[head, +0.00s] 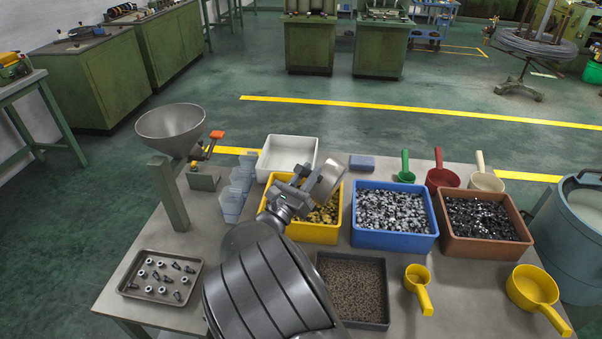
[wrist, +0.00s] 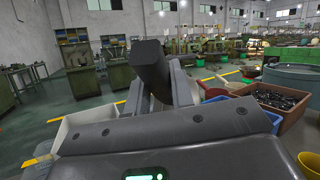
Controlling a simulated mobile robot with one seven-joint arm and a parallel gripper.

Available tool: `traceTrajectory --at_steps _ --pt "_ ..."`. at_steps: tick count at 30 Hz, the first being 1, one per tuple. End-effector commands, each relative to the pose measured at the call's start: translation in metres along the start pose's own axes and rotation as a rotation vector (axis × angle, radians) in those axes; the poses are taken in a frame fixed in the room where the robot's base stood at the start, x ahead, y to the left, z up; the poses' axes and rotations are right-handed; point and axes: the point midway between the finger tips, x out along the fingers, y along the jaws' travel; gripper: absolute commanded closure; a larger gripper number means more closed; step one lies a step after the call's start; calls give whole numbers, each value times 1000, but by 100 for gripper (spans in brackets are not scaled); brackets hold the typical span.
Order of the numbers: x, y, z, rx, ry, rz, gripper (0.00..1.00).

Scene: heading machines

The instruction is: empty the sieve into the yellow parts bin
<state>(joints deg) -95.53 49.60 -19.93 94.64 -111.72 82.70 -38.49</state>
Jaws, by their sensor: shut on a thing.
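My gripper (head: 292,196) is shut on the handle of the sieve (head: 328,180), which looks like a grey metal bowl on its side. The sieve is held above the yellow parts bin (head: 314,234), steeply tilted; I cannot see into it. In the wrist view the dark handle (wrist: 148,66) stands up between the fingers, and the bowl behind it is mostly hidden. Yellow and dark parts lie in the yellow bin, part of which my arm and the sieve cover.
A blue bin (head: 394,243) stands right of the yellow bin, an orange-brown bin (head: 487,247) beyond it. A white bin (head: 285,139) is behind. A dark tray of brown granules (head: 352,324), a metal tray (head: 133,292), a hopper (head: 171,124) and several scoops share the table.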

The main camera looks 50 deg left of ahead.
Motion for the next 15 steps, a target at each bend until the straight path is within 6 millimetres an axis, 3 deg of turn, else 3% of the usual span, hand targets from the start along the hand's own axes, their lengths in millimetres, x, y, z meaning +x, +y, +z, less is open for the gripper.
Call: traceTrajectory --at_steps 7,15 --pt "4 -22 -1 146 24 -56 100" --pt "6 -59 -14 437 74 -162 100"
